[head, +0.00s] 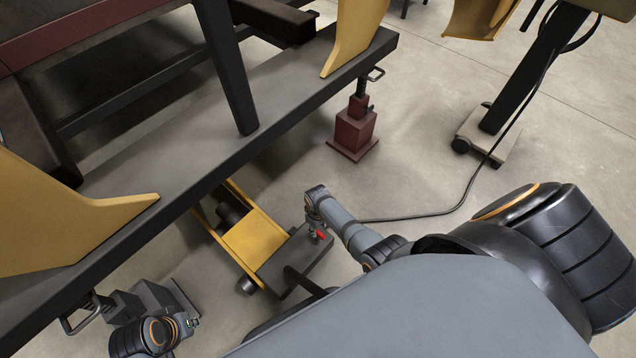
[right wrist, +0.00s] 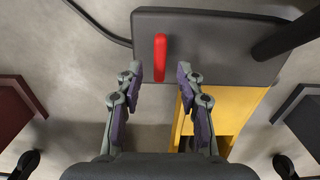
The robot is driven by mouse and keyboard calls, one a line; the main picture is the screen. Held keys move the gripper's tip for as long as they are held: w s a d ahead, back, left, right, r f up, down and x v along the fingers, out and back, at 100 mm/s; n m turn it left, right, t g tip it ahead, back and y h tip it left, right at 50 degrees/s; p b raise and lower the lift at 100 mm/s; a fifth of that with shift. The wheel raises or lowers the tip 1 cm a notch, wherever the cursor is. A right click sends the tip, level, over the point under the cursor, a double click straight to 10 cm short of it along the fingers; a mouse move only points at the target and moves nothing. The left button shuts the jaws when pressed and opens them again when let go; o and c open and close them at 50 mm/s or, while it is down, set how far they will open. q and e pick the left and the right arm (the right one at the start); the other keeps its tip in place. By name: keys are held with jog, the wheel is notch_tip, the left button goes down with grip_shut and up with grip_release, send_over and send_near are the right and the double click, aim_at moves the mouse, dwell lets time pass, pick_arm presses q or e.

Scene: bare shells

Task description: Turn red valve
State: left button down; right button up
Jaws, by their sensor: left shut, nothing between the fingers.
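The red valve (head: 321,234) is a small handle on a dark grey plate at the end of a yellow-framed low cart. In the right wrist view the red valve (right wrist: 160,57) points lengthwise between and just beyond my fingertips. My right gripper (head: 314,228) is over the plate, close to the valve, and partly hidden by its own wrist in the head view. In the right wrist view my right gripper (right wrist: 163,76) is open, with a finger on each side and a gap to the valve. My left gripper (head: 190,322) is shut and empty at the lower left, mostly hidden by its wrist.
The yellow cart (head: 255,240) reaches under a large dark steel frame (head: 190,128) with yellow brackets. A black cable (head: 440,212) runs along the floor. Open concrete floor (head: 420,110) lies to the right.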

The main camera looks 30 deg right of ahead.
aim_at(318, 231)
notch_tip(318, 231, up, 8)
jog(key=shift+r, duration=0.2)
dwell(0.5)
